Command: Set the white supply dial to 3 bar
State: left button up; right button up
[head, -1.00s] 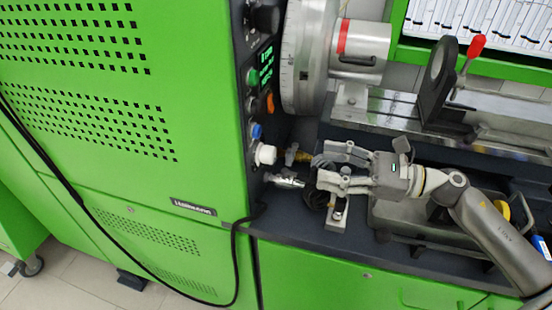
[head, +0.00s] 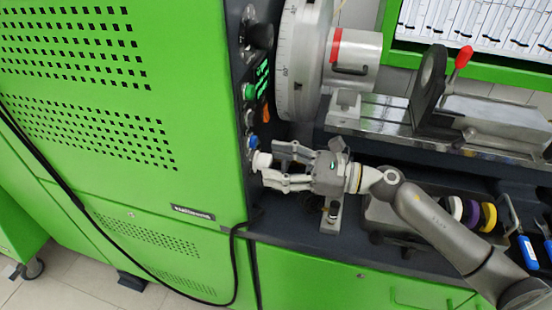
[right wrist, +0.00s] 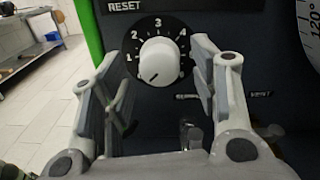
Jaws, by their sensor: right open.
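The white supply dial (head: 261,160) sticks out from the dark side panel of the green cabinet. The right wrist view shows the dial (right wrist: 160,62) face on, with a black scale plate marked 1 to 4 around it. Its dark pointer line aims to the lower left, below the 1. My right gripper (head: 271,164) is open at the dial. In the right wrist view, the fingers of the right gripper (right wrist: 156,62) stand to the left and right of the knob, with gaps visible on both sides. My left gripper is not in view.
A large graduated metal wheel (head: 301,60) stands close to the right. A tray with coloured rings (head: 472,212) lies further right.

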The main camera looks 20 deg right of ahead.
jog(key=shift+w+a, duration=0.2)
jog(key=shift+a, duration=0.1)
jog(key=c, duration=1.1)
jog(key=shift+o, duration=0.2)
jog(key=shift+m, duration=0.4)
jog(key=shift+m+t+p, duration=0.3)
jog(key=shift+m+p, duration=6.3)
jog(key=shift+m, duration=6.5)
jog(key=shift+f, duration=0.1)
